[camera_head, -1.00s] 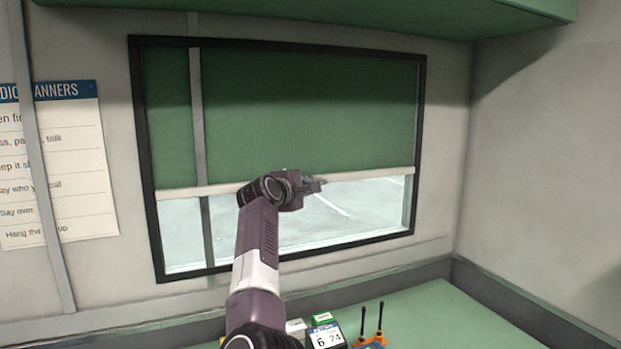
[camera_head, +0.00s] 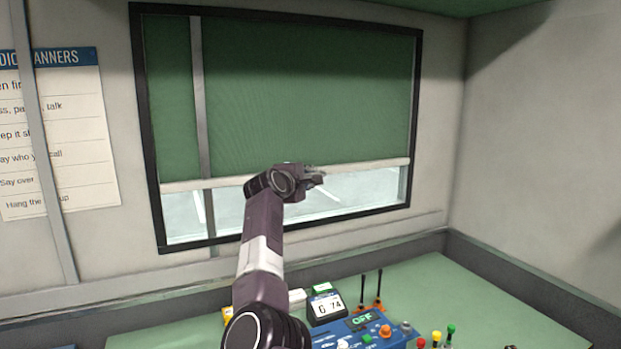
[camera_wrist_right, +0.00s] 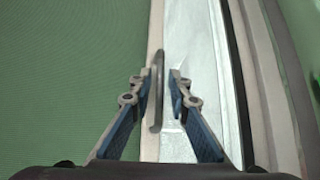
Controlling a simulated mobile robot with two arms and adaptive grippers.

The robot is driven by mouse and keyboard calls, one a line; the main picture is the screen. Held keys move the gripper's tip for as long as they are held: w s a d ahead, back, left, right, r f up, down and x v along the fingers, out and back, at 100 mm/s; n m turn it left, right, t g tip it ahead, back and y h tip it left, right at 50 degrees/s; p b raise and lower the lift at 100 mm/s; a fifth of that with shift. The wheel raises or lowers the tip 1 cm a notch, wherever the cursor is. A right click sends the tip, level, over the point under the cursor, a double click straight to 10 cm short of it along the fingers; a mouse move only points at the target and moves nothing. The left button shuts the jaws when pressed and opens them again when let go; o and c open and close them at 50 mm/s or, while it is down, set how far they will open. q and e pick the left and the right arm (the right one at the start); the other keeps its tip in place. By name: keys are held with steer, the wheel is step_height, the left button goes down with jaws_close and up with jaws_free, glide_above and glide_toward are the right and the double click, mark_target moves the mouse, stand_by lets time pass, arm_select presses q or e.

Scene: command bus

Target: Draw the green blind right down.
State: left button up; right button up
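The green blind (camera_head: 300,90) covers the upper part of the window, with a strip of glass bare below its pale bottom bar (camera_head: 370,165). My right gripper (camera_head: 314,177) is at the bar, near its middle. In the right wrist view, the gripper's two fingers (camera_wrist_right: 162,88) stand on either side of a slim grey pull handle (camera_wrist_right: 157,95) at the bar (camera_wrist_right: 154,40). The handle lies close to the left finger, and a gap shows between it and the right finger. My left gripper is not in view.
The black window frame (camera_head: 418,100) surrounds the blind, and a grey upright strip (camera_head: 201,100) crosses it at left. Below is a green desk (camera_head: 440,285) with a blue control box (camera_head: 350,330), a number display (camera_head: 326,307) and two black antennas.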

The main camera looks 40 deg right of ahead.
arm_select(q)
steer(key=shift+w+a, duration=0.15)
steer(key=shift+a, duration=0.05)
arm_select(e)
steer(key=shift+o, duration=0.4)
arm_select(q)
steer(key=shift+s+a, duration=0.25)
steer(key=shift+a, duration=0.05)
arm_select(e)
steer(key=v, duration=1.2)
